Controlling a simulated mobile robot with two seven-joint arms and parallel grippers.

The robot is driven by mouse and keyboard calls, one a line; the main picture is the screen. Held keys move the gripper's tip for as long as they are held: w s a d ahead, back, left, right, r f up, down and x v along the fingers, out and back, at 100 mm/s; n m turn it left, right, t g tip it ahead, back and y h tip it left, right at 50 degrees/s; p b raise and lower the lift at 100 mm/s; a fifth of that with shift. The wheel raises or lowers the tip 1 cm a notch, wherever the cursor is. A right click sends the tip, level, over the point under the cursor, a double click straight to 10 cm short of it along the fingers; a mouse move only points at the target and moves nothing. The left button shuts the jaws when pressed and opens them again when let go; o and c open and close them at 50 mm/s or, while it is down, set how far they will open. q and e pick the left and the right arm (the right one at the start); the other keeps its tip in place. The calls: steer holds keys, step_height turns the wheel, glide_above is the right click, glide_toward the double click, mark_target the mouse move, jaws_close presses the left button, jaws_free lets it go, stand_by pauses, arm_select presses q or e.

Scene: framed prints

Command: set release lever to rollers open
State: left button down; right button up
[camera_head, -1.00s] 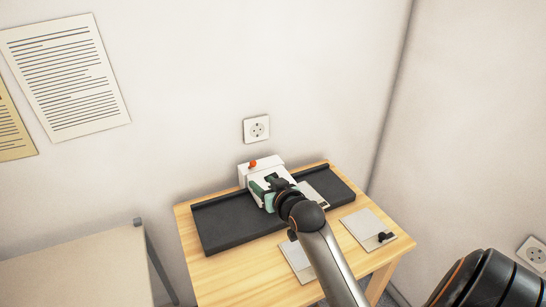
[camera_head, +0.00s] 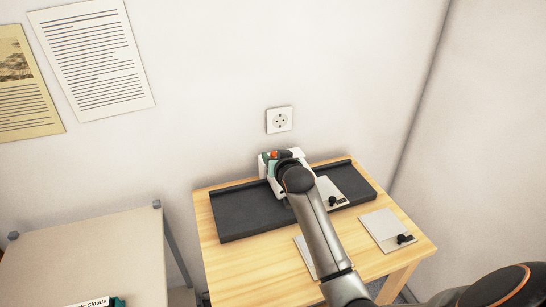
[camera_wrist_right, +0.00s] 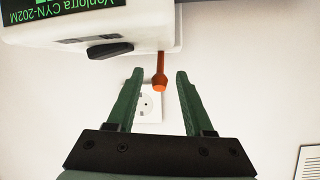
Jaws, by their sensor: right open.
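The white machine (camera_head: 298,153) stands at the back of the wooden table, mostly hidden behind my right arm. Its orange-red release lever (camera_head: 274,153) shows as a small spot beside my right gripper (camera_head: 270,163). In the right wrist view, the machine (camera_wrist_right: 85,22) appears upside down with a green-lettered display. The lever (camera_wrist_right: 160,75) is a thin stem with a thicker orange end. My right gripper (camera_wrist_right: 156,82) is open, with one green finger on each side of the lever's end and visible gaps to both. My left gripper is out of view.
A black tray (camera_head: 235,219) lies under the machine on the wooden table (camera_head: 230,265). Flat light plates with black knobs lie around it, one at the right (camera_head: 380,226). A wall socket (camera_head: 279,120) is behind. A beige table (camera_head: 90,255) stands at the left.

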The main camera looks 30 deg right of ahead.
steer(key=shift+x, duration=1.25)
jaws_close()
